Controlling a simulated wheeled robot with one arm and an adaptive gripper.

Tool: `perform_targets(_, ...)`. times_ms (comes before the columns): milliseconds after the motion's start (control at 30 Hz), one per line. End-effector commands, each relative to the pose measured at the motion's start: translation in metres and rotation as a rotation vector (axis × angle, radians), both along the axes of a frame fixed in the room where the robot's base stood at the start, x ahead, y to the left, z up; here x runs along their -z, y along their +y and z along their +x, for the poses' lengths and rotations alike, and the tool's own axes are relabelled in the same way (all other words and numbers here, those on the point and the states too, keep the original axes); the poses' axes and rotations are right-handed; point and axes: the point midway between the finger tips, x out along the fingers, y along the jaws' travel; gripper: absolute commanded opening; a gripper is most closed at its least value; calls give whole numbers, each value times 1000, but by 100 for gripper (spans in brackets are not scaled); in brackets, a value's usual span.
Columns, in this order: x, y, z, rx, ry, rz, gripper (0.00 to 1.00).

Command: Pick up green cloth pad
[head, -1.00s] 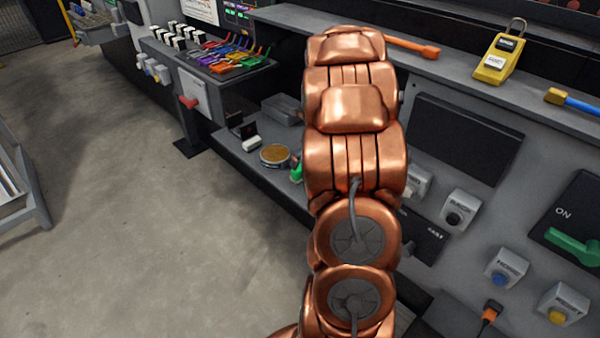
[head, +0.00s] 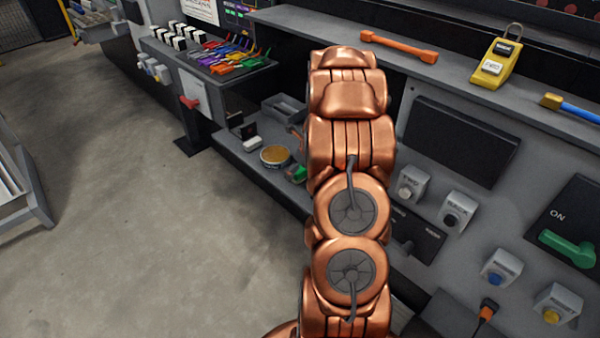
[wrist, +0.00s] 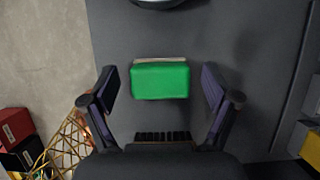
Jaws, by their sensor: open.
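The green cloth pad (wrist: 160,80) shows in the wrist view as a small green block with a pale strip along its far edge, lying on a grey shelf (wrist: 125,30). My gripper (wrist: 160,95) is open, with one dark finger on each side of the pad and a gap on both sides. Neither finger seems to touch it. In the head view a small green piece (head: 299,174) shows beside my copper arm, on the low shelf; my arm hides the gripper there.
A round tin (head: 275,155) stands on the low shelf left of my arm, near a grey tray (head: 284,108). A control panel with buttons and a green-handled switch (head: 567,247) is to the right.

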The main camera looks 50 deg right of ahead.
Motion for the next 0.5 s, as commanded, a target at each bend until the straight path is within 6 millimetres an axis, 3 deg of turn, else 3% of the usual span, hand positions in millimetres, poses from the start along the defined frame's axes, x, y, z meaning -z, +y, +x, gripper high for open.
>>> perform_targets(133, 0, 0, 0, 0, -1, -1, 86)
perform_targets(500, -1, 0, 0, 0, -1, -1, 48)
